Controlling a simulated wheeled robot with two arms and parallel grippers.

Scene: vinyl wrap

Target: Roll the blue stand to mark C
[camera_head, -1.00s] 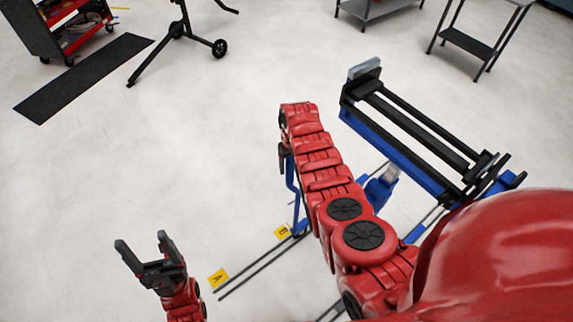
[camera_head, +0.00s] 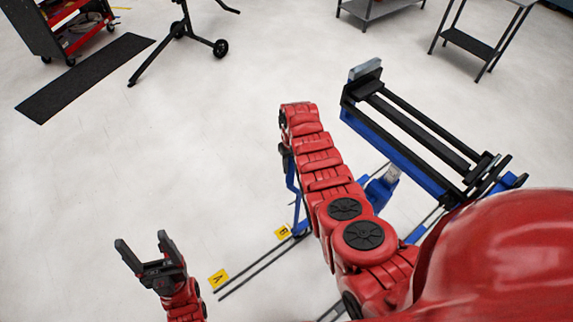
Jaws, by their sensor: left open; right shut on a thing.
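The blue stand (camera_head: 395,152) is at the right, a blue frame with black rollers on top and a grey block at its far end. My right arm reaches across in front of it and hides part of its lower frame. My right gripper (camera_head: 286,150) is at the stand's left side, shut on what looks like the blue handle (camera_head: 293,180); its fingers are mostly hidden. My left gripper (camera_head: 146,252) is open and empty at the lower left, apart from the stand. Yellow marks A (camera_head: 218,278) and B (camera_head: 283,232) lie beside dark floor lines. Mark C is not visible.
A black mat (camera_head: 85,77) and a red tool cart (camera_head: 75,25) are at the upper left. A black wheeled stand (camera_head: 183,30) is at the top. Grey tables (camera_head: 468,42) stand at the upper right. The floor left of the stand is clear.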

